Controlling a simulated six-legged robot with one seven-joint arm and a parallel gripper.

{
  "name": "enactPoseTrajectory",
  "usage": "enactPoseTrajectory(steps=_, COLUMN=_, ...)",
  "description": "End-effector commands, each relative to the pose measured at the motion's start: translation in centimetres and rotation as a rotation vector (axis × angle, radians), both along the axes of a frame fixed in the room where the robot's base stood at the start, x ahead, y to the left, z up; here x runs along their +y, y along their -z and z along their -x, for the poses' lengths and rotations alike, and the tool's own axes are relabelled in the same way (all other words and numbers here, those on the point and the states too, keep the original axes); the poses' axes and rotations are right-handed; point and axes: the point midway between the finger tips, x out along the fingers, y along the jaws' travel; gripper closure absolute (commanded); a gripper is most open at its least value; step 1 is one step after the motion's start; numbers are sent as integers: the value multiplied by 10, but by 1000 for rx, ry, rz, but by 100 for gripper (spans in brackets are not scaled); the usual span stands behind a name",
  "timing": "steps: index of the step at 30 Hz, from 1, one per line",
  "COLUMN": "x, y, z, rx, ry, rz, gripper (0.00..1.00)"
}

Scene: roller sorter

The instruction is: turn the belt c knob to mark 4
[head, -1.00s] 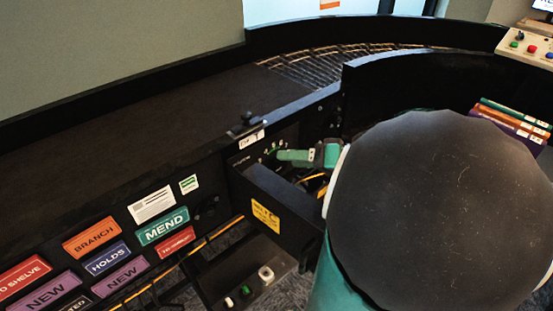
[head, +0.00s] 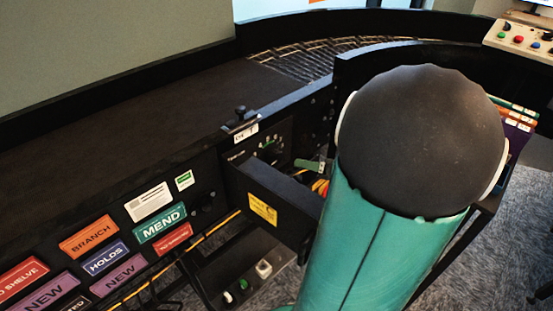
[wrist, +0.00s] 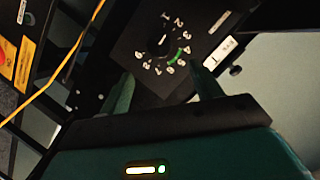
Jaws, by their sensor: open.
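The belt c knob (wrist: 160,45) shows in the wrist view as a dark round knob on a black panel, ringed by white numerals with a green arc near the 4. A short white line shows on the knob; which mark it points to is hard to tell. My gripper (wrist: 162,73) is open, its two green fingers apart below the dial, empty and not touching the knob. In the head view the dial panel (head: 268,147) is small and partly hidden by a black box; a green finger of my gripper (head: 309,165) shows to its right.
A black box with a yellow label (head: 262,208) juts out beside the dial. A dark belt (head: 150,115) runs behind, with a black clamp (head: 241,118) on its edge. Below are a small button box (head: 243,285) and a yellow cable (wrist: 75,50).

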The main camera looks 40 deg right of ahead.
Motion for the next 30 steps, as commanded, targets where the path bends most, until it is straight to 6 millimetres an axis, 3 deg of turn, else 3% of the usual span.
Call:
enactPoseTrajectory(steps=15, x=19, y=29, z=-91, rx=1, ry=-5, rz=-3, gripper=36)
enactPoseTrajectory(steps=21, x=23, y=33, z=-105, rx=0, ry=-3, rz=-1, gripper=36)
enactPoseTrajectory(steps=28, x=23, y=33, z=-106, rx=0, ry=-3, rz=-1, gripper=36)
enactPoseTrajectory(steps=30, x=23, y=33, z=-106, rx=0, ry=-3, rz=-1, gripper=46)
